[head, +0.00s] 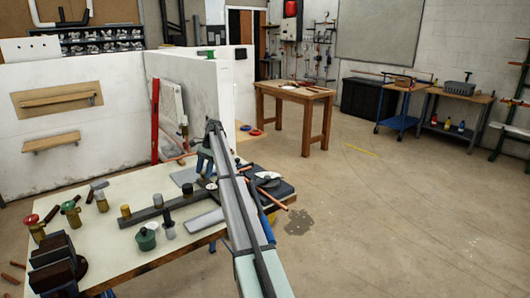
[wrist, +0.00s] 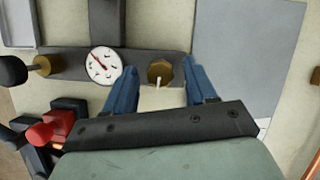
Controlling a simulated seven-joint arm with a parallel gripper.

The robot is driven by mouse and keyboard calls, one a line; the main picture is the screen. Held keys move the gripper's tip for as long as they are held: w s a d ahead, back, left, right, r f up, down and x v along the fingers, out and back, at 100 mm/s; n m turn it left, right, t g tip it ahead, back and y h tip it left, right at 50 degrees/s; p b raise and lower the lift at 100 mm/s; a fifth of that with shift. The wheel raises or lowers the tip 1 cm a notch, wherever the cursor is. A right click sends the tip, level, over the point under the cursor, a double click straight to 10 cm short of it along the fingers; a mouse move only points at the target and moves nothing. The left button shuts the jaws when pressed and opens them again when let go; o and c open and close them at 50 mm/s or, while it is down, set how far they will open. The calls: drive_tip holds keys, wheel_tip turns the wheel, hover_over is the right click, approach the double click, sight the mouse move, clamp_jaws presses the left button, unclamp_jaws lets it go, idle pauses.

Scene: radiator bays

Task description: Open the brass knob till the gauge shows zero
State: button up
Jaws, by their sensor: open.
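The brass knob (wrist: 160,72) sits on a dark grey bar in the wrist view, with a small pale pointer on its near side. The round white gauge (wrist: 103,65) is just left of it on the same bar. Its needle slants to the upper left; the marks are too small to read. My gripper (wrist: 159,66) is open, with one blue finger on each side of the knob and a gap visible on both sides. In the head view my gripper (head: 204,162) is over the bench's far right part, and the gauge (head: 212,187) shows beneath it. The knob is not clear there.
A black-handled brass fitting (wrist: 40,66) is left of the gauge, with a red part (wrist: 55,128) nearer. A grey plate (wrist: 248,50) lies to the right. The pale bench (head: 110,248) also holds several valves and a dark vice (head: 55,262). A white wall stands behind.

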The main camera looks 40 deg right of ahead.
drive_tip(key=m, duration=0.2)
drive_tip(key=m+t, duration=0.1)
drive_tip(key=m, duration=0.1)
drive_tip(key=m+t, duration=0.1)
drive_tip(key=m, duration=0.1)
drive_tip(key=shift+s, duration=0.3)
drive_tip(key=m+t, duration=0.1)
drive_tip(key=m, duration=0.2)
drive_tip(key=m+t+h, duration=0.1)
drive_tip(key=m, duration=0.1)
drive_tip(key=shift+a+r+m, duration=0.1)
drive_tip(key=shift+m, duration=0.3)
drive_tip(key=v, duration=1.4)
drive_tip(key=s+d+f+t+h, duration=0.1)
drive_tip(key=s+d+f+h, duration=0.1)
drive_tip(key=d, duration=0.5)
drive_tip(key=s+d+f+t+h, duration=0.1)
drive_tip(key=s+d+f+h, duration=0.1)
drive_tip(key=d, duration=0.6)
drive_tip(key=s+d+f+t+h, duration=0.1)
drive_tip(key=s+d, duration=0.3)
drive_tip(key=d, duration=0.4)
drive_tip(key=shift+f+t+h, duration=0.3)
drive_tip(key=shift+f+h, duration=0.1)
drive_tip(key=shift+f, duration=0.3)
drive_tip(key=shift+a, duration=0.15)
